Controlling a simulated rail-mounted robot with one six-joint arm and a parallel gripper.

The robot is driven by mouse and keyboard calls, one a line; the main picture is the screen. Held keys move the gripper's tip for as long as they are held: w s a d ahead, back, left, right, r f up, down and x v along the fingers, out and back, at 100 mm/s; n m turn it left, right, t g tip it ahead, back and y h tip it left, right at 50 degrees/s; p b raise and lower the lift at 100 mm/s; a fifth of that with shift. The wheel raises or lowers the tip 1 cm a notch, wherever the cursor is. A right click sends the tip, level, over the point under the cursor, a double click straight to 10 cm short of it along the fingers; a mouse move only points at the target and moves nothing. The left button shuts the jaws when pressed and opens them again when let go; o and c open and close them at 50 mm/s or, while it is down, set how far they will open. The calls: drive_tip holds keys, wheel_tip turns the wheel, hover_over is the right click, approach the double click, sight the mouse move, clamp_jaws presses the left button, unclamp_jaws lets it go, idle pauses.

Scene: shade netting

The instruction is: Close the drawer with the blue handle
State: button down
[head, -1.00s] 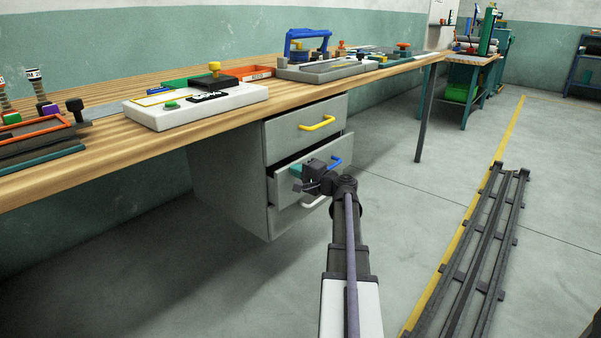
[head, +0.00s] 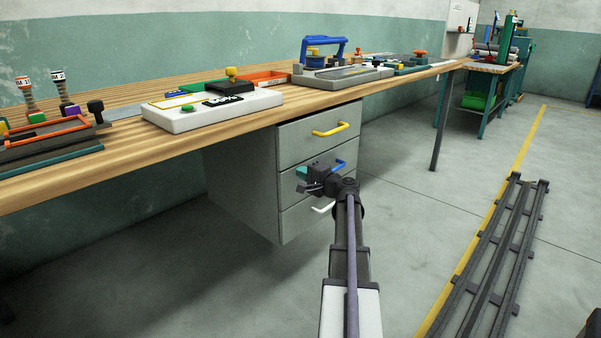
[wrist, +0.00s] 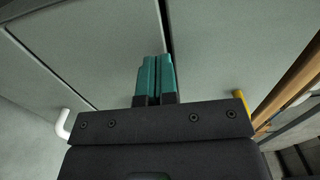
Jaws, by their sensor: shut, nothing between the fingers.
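The grey cabinet under the bench has a middle drawer (head: 350,153) with a blue handle (head: 340,164). Its front looks flush, or nearly so, with the drawers above and below. My gripper (head: 301,172) is in front of this drawer, to the left of the blue handle, and hides part of the front. In the wrist view my gripper's teal fingers (wrist: 154,72) are together and empty, pointing at the grey drawer front (wrist: 100,45). I cannot tell whether the tips touch it. The blue handle is not visible in the wrist view.
The top drawer has a yellow handle (head: 331,129) and the bottom one a white handle (head: 323,206). The wooden bench top (head: 150,150) overhangs the cabinet and carries several fixtures. Dark rails (head: 490,258) lie on the floor at right. Floor between is clear.

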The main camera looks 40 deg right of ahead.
drive_tip(key=s, duration=1.3)
drive_tip(key=s+a+f+n+g+y, duration=0.1)
drive_tip(key=a+f+n+g+y, duration=0.1)
drive_tip(key=a+f+n+g, duration=0.25)
drive_tip(key=a+f+n+g+p, duration=0.2)
drive_tip(key=a+f+g, duration=0.2)
drive_tip(key=a, duration=0.6)
drive_tip(key=a+f+n+g+p, duration=0.1)
drive_tip(key=a+f+n+g, duration=0.3)
drive_tip(key=a, duration=0.5)
drive_tip(key=a+r+n+g+h+p, duration=0.3)
drive_tip(key=a+n+g+p, duration=0.3)
drive_tip(key=a, duration=1.9)
wheel_tip(320, 180, up, 38)
drive_tip(key=n+p, duration=0.1)
drive_tip(key=p, duration=3.5)
drive_tip(key=shift+a+p, duration=0.25)
drive_tip(key=shift+p, duration=0.05)
